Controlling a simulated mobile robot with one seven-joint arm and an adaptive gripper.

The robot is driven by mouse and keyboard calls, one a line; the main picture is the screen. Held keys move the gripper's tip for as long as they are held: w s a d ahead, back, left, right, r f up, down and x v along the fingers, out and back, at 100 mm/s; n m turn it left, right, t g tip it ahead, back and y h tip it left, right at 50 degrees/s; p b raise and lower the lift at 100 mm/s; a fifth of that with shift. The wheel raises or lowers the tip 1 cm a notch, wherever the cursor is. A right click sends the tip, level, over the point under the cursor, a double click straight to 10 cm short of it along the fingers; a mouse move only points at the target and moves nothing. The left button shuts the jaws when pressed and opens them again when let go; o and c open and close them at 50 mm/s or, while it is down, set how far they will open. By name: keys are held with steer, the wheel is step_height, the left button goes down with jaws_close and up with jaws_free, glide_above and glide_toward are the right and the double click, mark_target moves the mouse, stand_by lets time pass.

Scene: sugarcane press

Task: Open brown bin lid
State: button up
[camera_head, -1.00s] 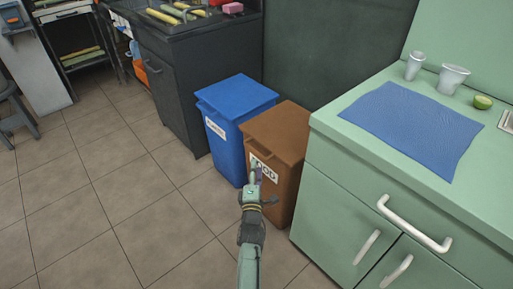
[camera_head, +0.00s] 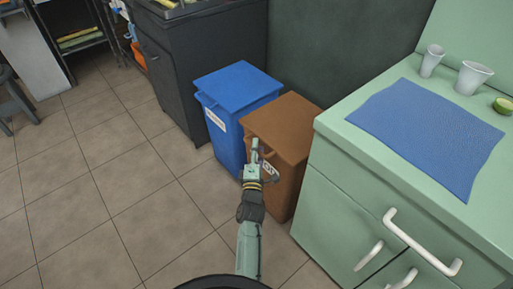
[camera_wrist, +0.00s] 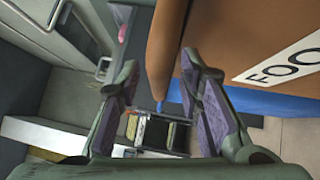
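The brown bin (camera_head: 285,190) stands between the blue bin and the green counter. Its lid (camera_head: 283,122) lies flat and shut on top. In the wrist view the brown bin's labelled front (camera_wrist: 235,40) fills the upper right, with part of a "FOOD" label showing. My gripper (camera_head: 256,152) is at the bin's front left, close to the lid's front edge. In the wrist view the two purple-padded fingers (camera_wrist: 163,100) are spread, and a brown rounded bar, which looks like the lid's handle (camera_wrist: 163,60), reaches down between them. I cannot tell whether it touches either finger.
The blue bin (camera_head: 238,85), lid shut, stands right beside the brown bin on the left. The green counter (camera_head: 345,200) with white handles is close on the right. A dark cabinet (camera_head: 180,90) stands behind left. The tiled floor (camera_head: 120,200) at the left is clear.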

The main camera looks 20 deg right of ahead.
steer(key=shift+c, duration=0.2)
jaws_close()
stand_by(0.6)
